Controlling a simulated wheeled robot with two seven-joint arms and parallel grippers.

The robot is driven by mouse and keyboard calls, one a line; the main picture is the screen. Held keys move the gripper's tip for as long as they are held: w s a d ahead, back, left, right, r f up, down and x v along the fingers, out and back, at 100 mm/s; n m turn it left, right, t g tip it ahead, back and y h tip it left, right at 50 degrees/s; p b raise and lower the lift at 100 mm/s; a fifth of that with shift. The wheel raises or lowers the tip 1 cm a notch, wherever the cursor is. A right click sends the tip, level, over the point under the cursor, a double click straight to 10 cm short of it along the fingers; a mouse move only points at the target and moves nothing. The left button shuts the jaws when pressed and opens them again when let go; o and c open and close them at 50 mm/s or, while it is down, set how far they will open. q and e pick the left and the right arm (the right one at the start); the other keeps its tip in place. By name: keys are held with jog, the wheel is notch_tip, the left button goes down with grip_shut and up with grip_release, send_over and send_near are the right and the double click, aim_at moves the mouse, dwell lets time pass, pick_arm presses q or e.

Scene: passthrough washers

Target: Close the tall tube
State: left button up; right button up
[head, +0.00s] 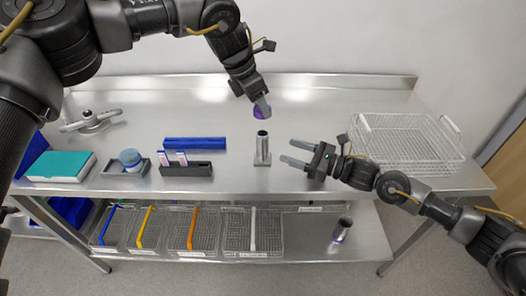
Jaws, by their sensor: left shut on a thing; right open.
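The tall tube (262,148) is a grey metal cylinder standing upright on a small base near the middle of the steel table. A purple cap (262,111) is held above it. My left gripper (261,101) is shut on this cap, with a gap between the cap and the tube's top. The cap's underside is hidden. My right gripper (291,153) is open and empty to the right of the tube, its fingers pointing left toward it and apart from it.
A wire basket (405,143) stands at the table's right. Left of the tube are a blue bar (195,143), a dark rack (186,170), a round blue-topped jar (131,160) and a teal box (60,165). Wire bins (190,232) and a dark cylinder (342,229) sit on the lower shelf.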

send_over(267, 159)
jog(key=shift+w, duration=0.25)
grip_shut()
pick_arm(q)
jog(key=shift+f, duration=2.35)
